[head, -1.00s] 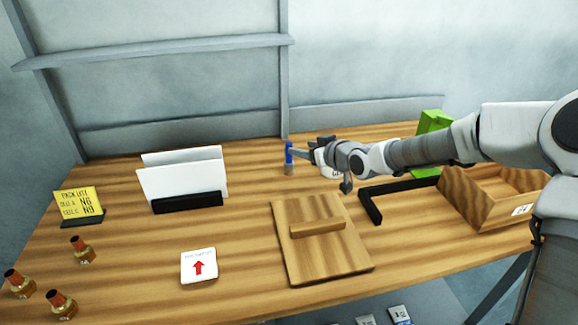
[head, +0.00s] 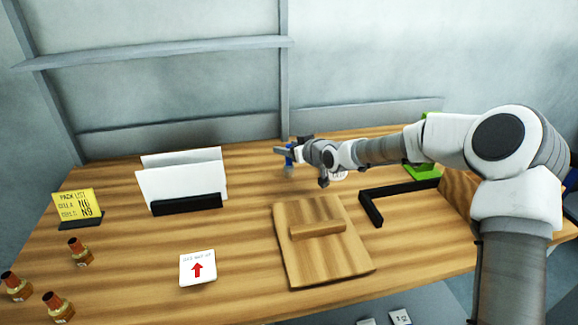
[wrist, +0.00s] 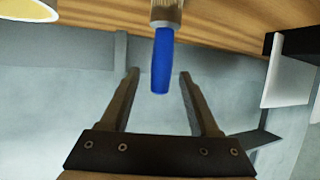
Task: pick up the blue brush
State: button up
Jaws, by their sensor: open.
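The blue brush (head: 289,161) stands upright at the back of the table, partly hidden by my gripper in the head view. In the wrist view, its blue handle (wrist: 162,62) lies between the tips of my open fingers, with space on both sides. Its paler lower part is cut off by the top edge there. My gripper (head: 284,151) reaches in from the right at the height of the handle's upper part. In the wrist view, my gripper (wrist: 159,74) is not closed on anything.
A wooden board with a bar (head: 328,262) lies in front of the brush. White panels in a black holder (head: 188,203) stand to the left. A black L-shaped bar (head: 372,209) and a green object (head: 421,171) are right. A round yellow-lined object (wrist: 28,8) shows in the wrist view.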

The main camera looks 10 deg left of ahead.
jog(key=shift+c, duration=0.3)
grip_shut()
dwell(1.1)
